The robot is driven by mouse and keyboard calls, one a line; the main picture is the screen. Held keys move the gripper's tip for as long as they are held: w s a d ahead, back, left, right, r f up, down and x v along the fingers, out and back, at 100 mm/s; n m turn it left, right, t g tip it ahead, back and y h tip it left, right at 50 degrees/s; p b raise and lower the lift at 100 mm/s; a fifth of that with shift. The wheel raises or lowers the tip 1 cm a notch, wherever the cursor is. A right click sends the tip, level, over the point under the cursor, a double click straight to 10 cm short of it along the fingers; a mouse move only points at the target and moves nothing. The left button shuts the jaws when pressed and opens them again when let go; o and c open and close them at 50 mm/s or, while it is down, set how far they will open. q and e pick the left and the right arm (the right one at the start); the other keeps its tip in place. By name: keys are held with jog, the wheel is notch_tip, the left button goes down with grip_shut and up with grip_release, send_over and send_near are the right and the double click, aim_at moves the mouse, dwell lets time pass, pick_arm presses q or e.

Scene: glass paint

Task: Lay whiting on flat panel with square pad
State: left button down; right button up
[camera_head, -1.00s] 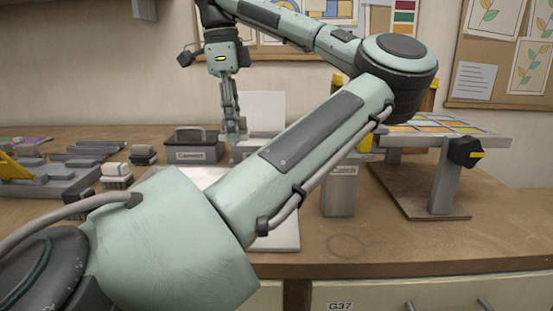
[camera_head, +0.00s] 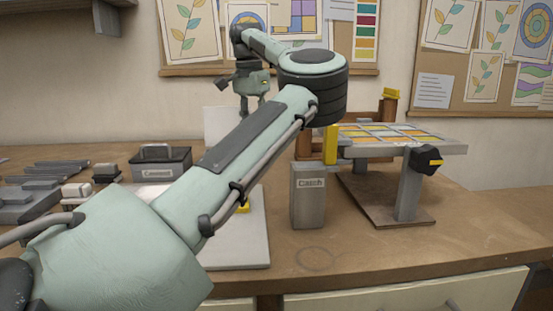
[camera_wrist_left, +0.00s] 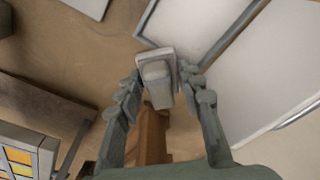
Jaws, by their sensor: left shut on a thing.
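My left gripper (camera_wrist_left: 163,92) is shut on a grey square pad (camera_wrist_left: 157,72) with a block-like handle. The pad sits between the fingertips in the left wrist view. In the head view this gripper (camera_head: 252,108) hangs behind my forearm, its fingertips and the pad mostly hidden. The flat panel (camera_head: 392,134), with yellow, orange and pale glass pieces, lies about level on its stand at the right. A corner of the panel (camera_wrist_left: 20,160) shows at the lower left of the wrist view, apart from the pad. My right gripper is not in view.
A grey box marked Catch (camera_head: 308,197) stands left of the panel stand (camera_head: 410,190). A white board (camera_head: 235,252) lies on the bench behind my arm. A dark open-topped box (camera_head: 160,163) and small blocks stand at the left. The bench's front right is clear.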

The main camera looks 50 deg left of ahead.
pick_arm(q)
send_over(277, 168)
notch_tip(277, 168, down, 4)
jog(key=shift+s+d+r+p, duration=0.1)
jog(key=shift+s+r+p, duration=0.05)
jog(key=shift+p, duration=0.2)
notch_tip(277, 168, down, 3)
jog(key=shift+f, duration=0.4)
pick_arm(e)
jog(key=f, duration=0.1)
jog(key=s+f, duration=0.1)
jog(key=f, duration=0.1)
pick_arm(q)
jog(key=shift+f, duration=0.3)
jog(key=c, duration=1.2)
grip_release()
jog(key=shift+o, duration=1)
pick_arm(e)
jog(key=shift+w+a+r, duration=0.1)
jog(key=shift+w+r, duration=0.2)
pick_arm(q)
jog(key=shift+r, duration=0.1)
